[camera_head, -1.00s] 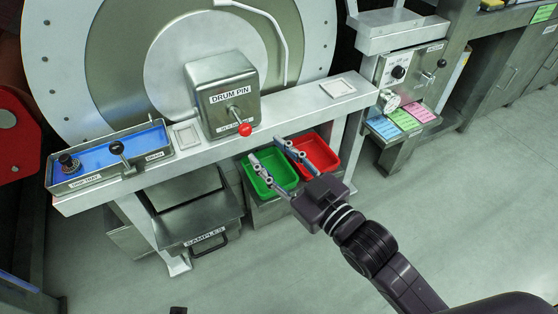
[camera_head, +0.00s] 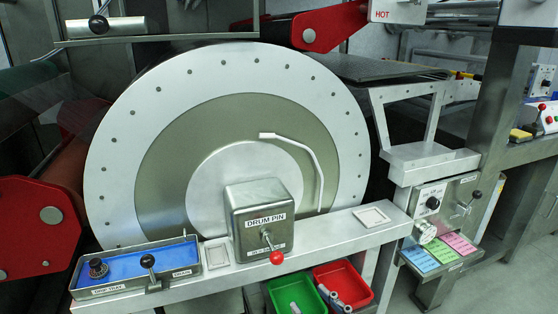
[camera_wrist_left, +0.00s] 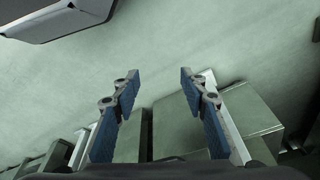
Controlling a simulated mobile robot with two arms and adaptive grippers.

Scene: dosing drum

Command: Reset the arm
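My right arm behind the fingers is below the picture. My left gripper (camera_wrist_left: 160,75) shows in the left wrist view, with two blue-padded fingers wide apart and empty above the floor. It is out of the head view.
The big drum (camera_head: 110,170) stands behind a metal ledge (camera_head: 345,235). The drum pin box (camera_head: 240,225) with its red knob (camera_head: 277,258) and the blue drip tray (camera_head: 130,268) sit along the ledge. A control box (camera_head: 430,203) with coloured cards is at right. Open floor (camera_wrist_left: 225,40) shows in the left wrist view.

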